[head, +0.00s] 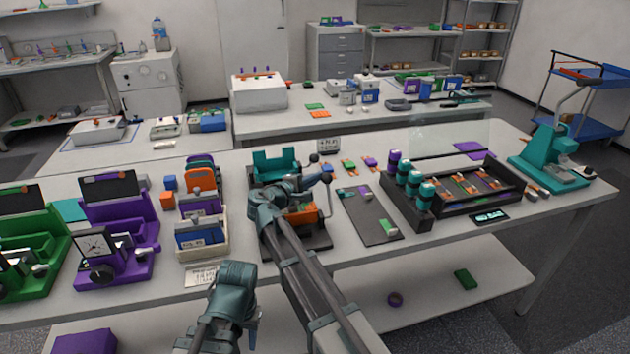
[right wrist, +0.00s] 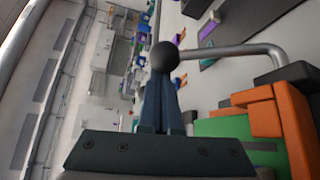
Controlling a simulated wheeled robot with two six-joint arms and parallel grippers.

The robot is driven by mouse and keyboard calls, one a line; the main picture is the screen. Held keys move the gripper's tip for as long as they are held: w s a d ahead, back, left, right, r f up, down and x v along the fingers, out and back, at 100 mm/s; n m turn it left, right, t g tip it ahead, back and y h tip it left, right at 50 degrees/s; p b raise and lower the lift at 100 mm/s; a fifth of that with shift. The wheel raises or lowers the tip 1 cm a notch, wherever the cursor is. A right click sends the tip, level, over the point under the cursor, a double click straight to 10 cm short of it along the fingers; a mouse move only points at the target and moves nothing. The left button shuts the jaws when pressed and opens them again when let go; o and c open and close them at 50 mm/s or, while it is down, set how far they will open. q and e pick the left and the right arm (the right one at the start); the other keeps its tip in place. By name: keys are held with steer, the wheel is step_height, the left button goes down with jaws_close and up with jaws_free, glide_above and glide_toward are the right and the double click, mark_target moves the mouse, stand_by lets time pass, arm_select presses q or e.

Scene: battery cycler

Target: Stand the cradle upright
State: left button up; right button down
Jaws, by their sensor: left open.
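The fixture (head: 318,243) with a teal back part (head: 274,164) stands mid-table. An orange blocky part, which looks like the cradle (head: 302,215), lies low in it, partly behind my right arm. In the right wrist view the orange part (right wrist: 292,112) borders a green surface (right wrist: 222,127). A bent grey lever (right wrist: 240,49) with a black ball knob (right wrist: 165,57) runs beside it. My right gripper (right wrist: 166,82) has its dark fingers close together at the knob and appears shut on it. My left gripper (head: 232,285) is open and empty in front of the table; its fingertips are unclear.
A purple fixture (head: 116,240) and a green fixture (head: 30,262) stand at left. A cream card box (head: 203,243) is left of the teal fixture. A dark mat (head: 376,226) and a black tray (head: 440,205) lie to its right, with a teal press (head: 548,155) beyond.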

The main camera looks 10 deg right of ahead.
steer(key=shift+s+d+r+m+t+h+b, duration=0.1)
steer(key=shift+s+r+m+t+h+b, duration=0.2)
steer(key=shift+s, duration=0.2)
steer(key=shift+s+r+m+t+h+b, duration=0.1)
steer(key=shift+s+r+m+t+b, duration=0.15)
steer(key=shift+s+m, duration=0.2)
arm_select(q)
step_height(320, 180, down, 14)
steer(key=b, duration=1.2)
steer(key=shift+r, duration=0.2)
arm_select(e)
steer(key=s+f+m+h, duration=0.1)
steer(key=s+m+h, duration=0.5)
steer(key=s+m, duration=0.5)
steer(key=shift+s+d+h, duration=0.15)
steer(key=shift+s+h, duration=0.25)
steer(key=shift+s, duration=0.55)
arm_select(q)
steer(key=shift+f+b, duration=0.15)
steer(key=shift+b, duration=0.15)
arm_select(e)
steer(key=shift+s+f, duration=0.1)
steer(key=shift+f, duration=0.1)
